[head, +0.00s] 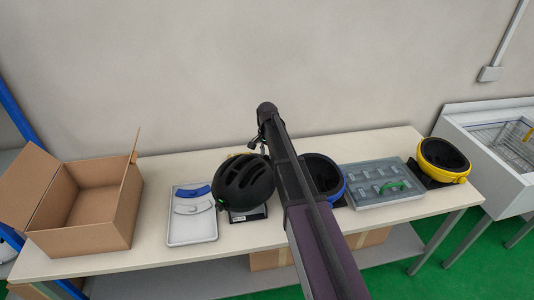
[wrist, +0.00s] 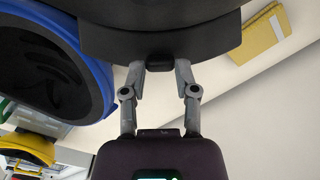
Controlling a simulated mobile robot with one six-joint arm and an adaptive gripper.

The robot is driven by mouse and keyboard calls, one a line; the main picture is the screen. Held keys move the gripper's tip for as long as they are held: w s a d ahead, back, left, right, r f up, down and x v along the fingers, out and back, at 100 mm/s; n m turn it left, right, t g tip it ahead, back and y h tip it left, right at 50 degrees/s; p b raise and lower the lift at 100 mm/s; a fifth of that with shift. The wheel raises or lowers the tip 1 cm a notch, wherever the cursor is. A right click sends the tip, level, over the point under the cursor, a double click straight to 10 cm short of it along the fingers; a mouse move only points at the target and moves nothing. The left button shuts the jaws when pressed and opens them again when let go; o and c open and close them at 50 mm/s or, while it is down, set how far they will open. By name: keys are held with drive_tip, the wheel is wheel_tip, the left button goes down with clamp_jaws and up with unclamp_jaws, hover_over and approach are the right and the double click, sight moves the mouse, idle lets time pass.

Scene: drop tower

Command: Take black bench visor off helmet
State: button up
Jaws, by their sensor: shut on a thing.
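The black helmet (head: 243,184) sits on the bench (head: 150,245), on a stand with a dark front. In the wrist view the helmet (wrist: 160,12) fills the top, with the black visor (wrist: 110,44) as a dark curved band along its lower edge. My gripper (wrist: 160,66) is shut on the visor, its two fingers either side of a small black tab at the band's middle. The visor is against the helmet; I see no clear gap. In the head view my arm reaches over the bench and my fingertips are hidden.
A tray (head: 175,236) with blue and white visors lies left of the helmet, beside an open cardboard box (head: 118,240). A blue-rimmed helmet (head: 320,174), grey case (head: 360,196) and yellow helmet (head: 445,160) stand to the right. A yellow pad (wrist: 258,36) lies near the wall.

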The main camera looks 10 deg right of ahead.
wheel_tip(320, 180, up, 14)
drive_tip(key=p, duration=1.3)
drive_tip(key=shift+p, duration=0.4)
